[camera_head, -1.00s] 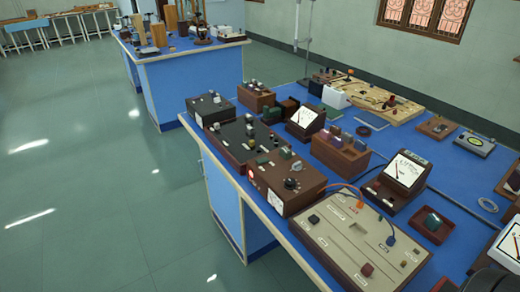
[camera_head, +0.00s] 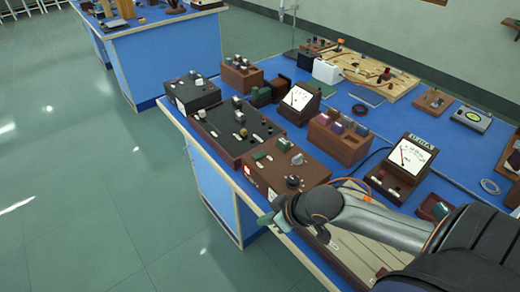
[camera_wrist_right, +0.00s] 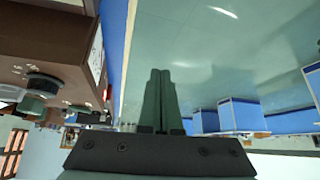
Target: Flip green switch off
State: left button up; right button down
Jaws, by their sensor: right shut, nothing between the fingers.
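I cannot tell whether this green part is the green switch or which way any switch is set. My right gripper (camera_head: 266,219) is shut and empty by the bench edge, in front of this box and apart from the green part. Its dark green fingers (camera_wrist_right: 160,98) are together in the right wrist view, with a tilted brown box (camera_wrist_right: 50,45) to their left. My left gripper is not in view.
Two darker boxes (camera_head: 246,150) stand along the bench edge beyond the brown box. A beige panel (camera_head: 350,250) lies partly under my right arm. Meters, including a white-faced one (camera_head: 410,157), stand behind. Open floor (camera_head: 120,190) lies left of the bench.

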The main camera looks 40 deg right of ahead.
jog(key=shift+m+t, duration=0.6)
jog(key=shift+m, duration=0.1)
jog(key=w+d+r, duration=0.3)
jog(key=d+r, duration=0.1)
jog(key=w+d+r, duration=0.4)
jog(key=shift+w, duration=0.2)
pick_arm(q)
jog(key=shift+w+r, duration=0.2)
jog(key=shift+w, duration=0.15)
pick_arm(e)
jog(key=w+d+r+m+t, duration=0.1)
jog(key=w+d+r, duration=0.2)
jog(key=r, duration=0.3)
jog(key=shift+d+r+m, duration=0.3)
jog(key=shift+d+m, duration=0.1)
jog(key=shift+d, duration=0.4)
jog(key=shift+w, duration=0.1)
send_over(259, 156)
jog(key=s, duration=0.1)
notch_tip(259, 156, down, 7)
jog(key=shift+d, duration=0.15)
notch_tip(259, 156, down, 3)
jog(key=shift+s+r+p, duration=0.1)
jog(key=shift+r+p, duration=0.05)
jog(key=shift+p, duration=0.2)
jog(key=shift+a+f, duration=0.25)
jog(key=shift+f, duration=0.45)
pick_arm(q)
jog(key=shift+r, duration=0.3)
